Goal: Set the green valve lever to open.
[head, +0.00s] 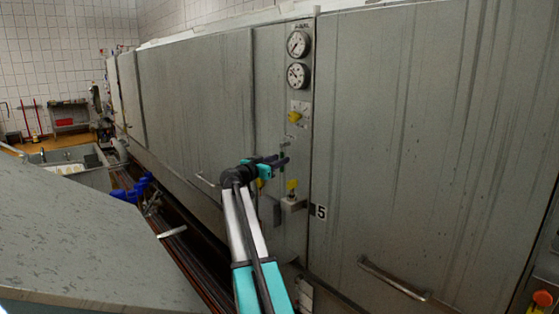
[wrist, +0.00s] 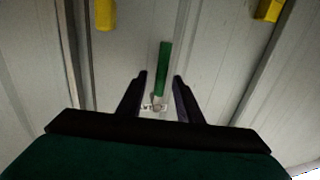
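The green valve lever (wrist: 163,68) shows in the wrist view as a straight green bar. It runs from a small pale pivot between my fingers up past the fingertips in the picture. My gripper (wrist: 161,77) is open, with one dark finger on each side of the lever and a visible gap on both sides. In the head view my gripper (head: 285,161) is at the grey panel below the gauges and hides most of the lever. Small pale marks by the pivot are too blurred to read.
Two yellow handles (head: 293,117) (head: 292,185) sit above and below my gripper on the panel. Two round gauges (head: 298,43) (head: 298,76) are higher up. A label "5" (head: 319,211) is at the lower right. A grey table surface (head: 80,240) fills the lower left.

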